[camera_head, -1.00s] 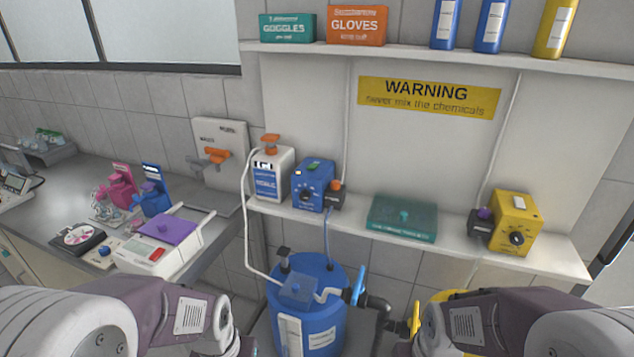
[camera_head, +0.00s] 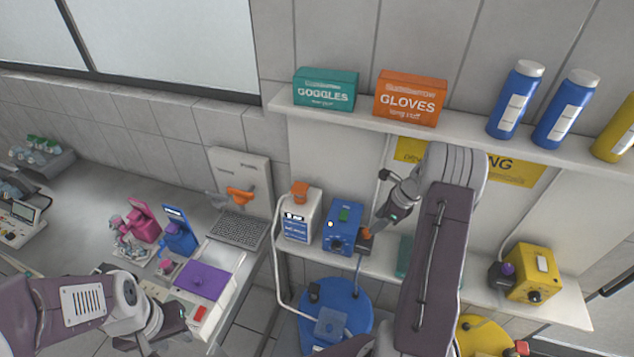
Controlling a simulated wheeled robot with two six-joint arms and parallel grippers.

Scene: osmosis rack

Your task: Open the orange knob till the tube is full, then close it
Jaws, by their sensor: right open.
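A small orange knob (camera_head: 366,233) sits on the dark block at the right side of the blue box (camera_head: 343,226) on the lower shelf. My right gripper (camera_head: 376,222) is open just above this knob, pointing down and left; I cannot tell whether it touches it. A thin blue tube (camera_head: 358,264) hangs from the block toward the blue barrel (camera_head: 352,295). My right forearm hides most of the wall tube above the box. My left gripper (camera_head: 168,328) is low at the left, over the bench front; its finger opening is unclear.
A white bottle with an orange cap (camera_head: 300,190) stands left of the blue box. A yellow box (camera_head: 532,272) stands at the right of the shelf. An upper shelf (camera_head: 450,137) carries boxes and bottles. The bench (camera_head: 85,200) holds several devices.

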